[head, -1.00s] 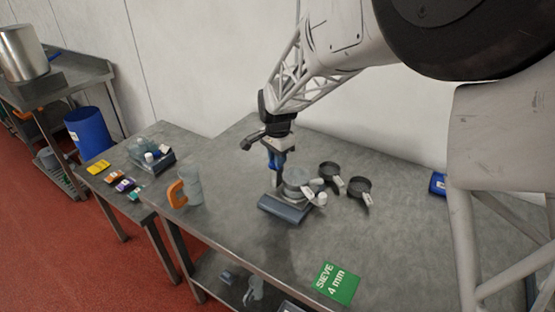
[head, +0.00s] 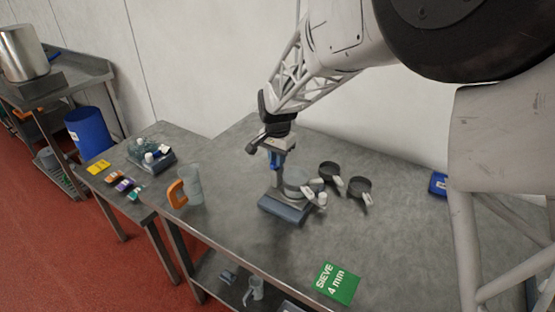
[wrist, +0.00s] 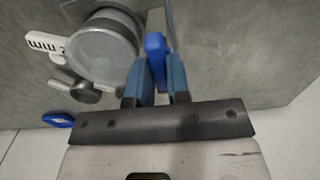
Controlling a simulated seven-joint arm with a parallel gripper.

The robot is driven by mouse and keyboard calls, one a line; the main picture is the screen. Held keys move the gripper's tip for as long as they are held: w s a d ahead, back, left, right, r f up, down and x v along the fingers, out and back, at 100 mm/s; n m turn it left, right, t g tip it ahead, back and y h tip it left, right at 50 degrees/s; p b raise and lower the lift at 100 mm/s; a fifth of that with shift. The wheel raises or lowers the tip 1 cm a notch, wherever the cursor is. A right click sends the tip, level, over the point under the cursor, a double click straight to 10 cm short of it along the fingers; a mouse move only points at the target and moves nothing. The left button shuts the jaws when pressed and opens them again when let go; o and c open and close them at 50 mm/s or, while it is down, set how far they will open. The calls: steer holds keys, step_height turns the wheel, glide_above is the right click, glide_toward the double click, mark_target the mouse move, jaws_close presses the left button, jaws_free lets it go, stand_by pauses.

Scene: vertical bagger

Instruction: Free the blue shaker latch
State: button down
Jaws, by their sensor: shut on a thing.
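The shaker is a grey-blue base (head: 284,208) on the middle table, with a round grey sieve (head: 296,178) on it. In the wrist view the sieve (wrist: 103,48) is at upper left, with a white tag. The blue latch (wrist: 155,48) stands upright beside the sieve. My gripper (wrist: 158,72) is shut on the latch, one finger on each side of it. In the head view my gripper (head: 275,161) is at the shaker's back left. The latch is hard to tell from the blue fingers there.
Two dark round sieves (head: 345,182) with tags lie to the right of the shaker. A clear jug with an orange handle (head: 194,186) stands to its left. A green "SIEVE 4 mm" card (head: 336,283) lies at the front edge. The right of the table is mostly clear.

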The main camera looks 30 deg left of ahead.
stand_by(0.4)
steer(key=c, duration=0.9)
jaws_free()
steer(key=shift+r, duration=0.15)
steer(key=shift+r, duration=2.35)
steer(key=shift+r, duration=0.15)
steer(key=shift+r, duration=3.8)
